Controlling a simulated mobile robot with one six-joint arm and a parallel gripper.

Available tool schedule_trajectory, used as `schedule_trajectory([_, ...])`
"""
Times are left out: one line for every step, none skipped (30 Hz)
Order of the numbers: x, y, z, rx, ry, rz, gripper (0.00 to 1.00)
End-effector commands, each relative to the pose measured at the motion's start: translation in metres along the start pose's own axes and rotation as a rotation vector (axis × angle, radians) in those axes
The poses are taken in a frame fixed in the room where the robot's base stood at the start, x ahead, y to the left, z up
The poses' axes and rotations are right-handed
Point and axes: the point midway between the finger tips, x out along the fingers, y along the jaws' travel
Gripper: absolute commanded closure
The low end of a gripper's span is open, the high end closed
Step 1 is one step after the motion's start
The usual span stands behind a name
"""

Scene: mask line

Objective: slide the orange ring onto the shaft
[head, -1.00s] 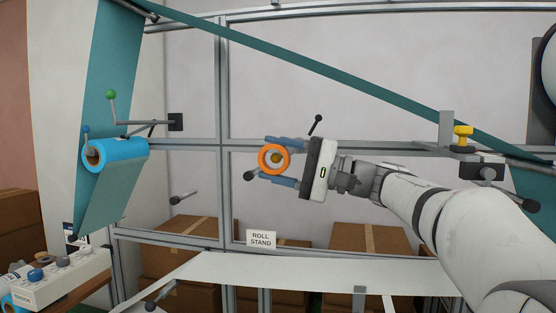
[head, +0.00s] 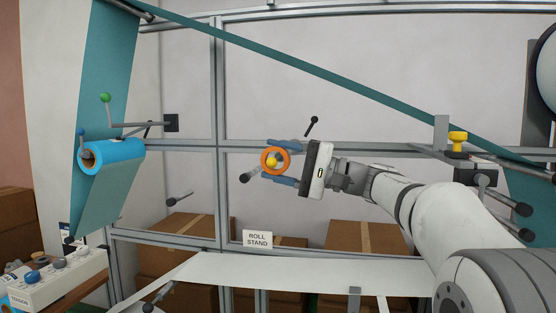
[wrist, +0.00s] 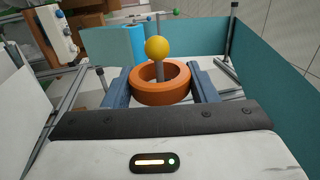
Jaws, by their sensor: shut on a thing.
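My gripper (head: 282,161) is shut on the orange ring (wrist: 160,92), one blue finger on each side of it. The shaft (wrist: 160,72) is a thin grey rod tipped with a yellow ball (wrist: 157,48). In the wrist view the rod runs down from the ball into the ring's opening, and the ball stands clear above the ring. In the head view the ring (head: 287,165) faces me and the yellow ball (head: 271,160) shows bright within its outline. The ring appears to be around the rod; the rod's far end is hidden.
A dark-tipped rod (head: 246,177) sticks out just left of the ring. A blue roll (head: 118,157) and teal web (head: 104,205) are at the left. A yellow knob (head: 457,137) is at the right. A pale panel (head: 300,270) lies below.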

Motion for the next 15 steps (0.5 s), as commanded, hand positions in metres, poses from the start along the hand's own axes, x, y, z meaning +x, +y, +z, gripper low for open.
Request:
schedule_trajectory([-0.0001, -0.0003, -0.0004, 0.0, 0.0, 0.0, 0.7])
schedule_trajectory([-0.0001, -0.0003, -0.0005, -0.001, 0.0, 0.0, 0.7])
schedule_trajectory([-0.0001, -0.0002, -0.0004, -0.001, 0.0, 0.0, 0.7])
schedule_trajectory([-0.0001, -0.0002, -0.0004, -0.001, 0.0, 0.0, 0.7])
schedule_trajectory([-0.0001, -0.0002, -0.0003, -0.001, 0.0, 0.0, 0.7])
schedule_trajectory([-0.0002, -0.0002, -0.0003, -0.001, 0.0, 0.0, 0.7])
schedule_trajectory([-0.0002, -0.0002, -0.0003, -0.001, 0.0, 0.0, 0.7])
schedule_trajectory([-0.0002, -0.0003, -0.0004, -0.001, 0.0, 0.0, 0.7])
schedule_trajectory([-0.0002, -0.0004, -0.0007, -0.001, 0.0, 0.0, 0.7])
schedule_trajectory([-0.0001, -0.0006, -0.0014, -0.001, 0.0, 0.0, 0.7])
schedule_trajectory([-0.0001, -0.0008, -0.0023, 0.0, 0.0, 0.0, 0.7])
schedule_trajectory([0.0, -0.0012, -0.0038, -0.001, 0.0, 0.0, 0.7])
schedule_trajectory([0.0, -0.0016, -0.0052, -0.001, 0.0, 0.0, 0.7])
schedule_trajectory([0.0001, -0.0018, -0.0068, -0.001, 0.0, 0.0, 0.7])
schedule_trajectory([0.0001, -0.0019, -0.0089, -0.001, 0.0, 0.0, 0.7])
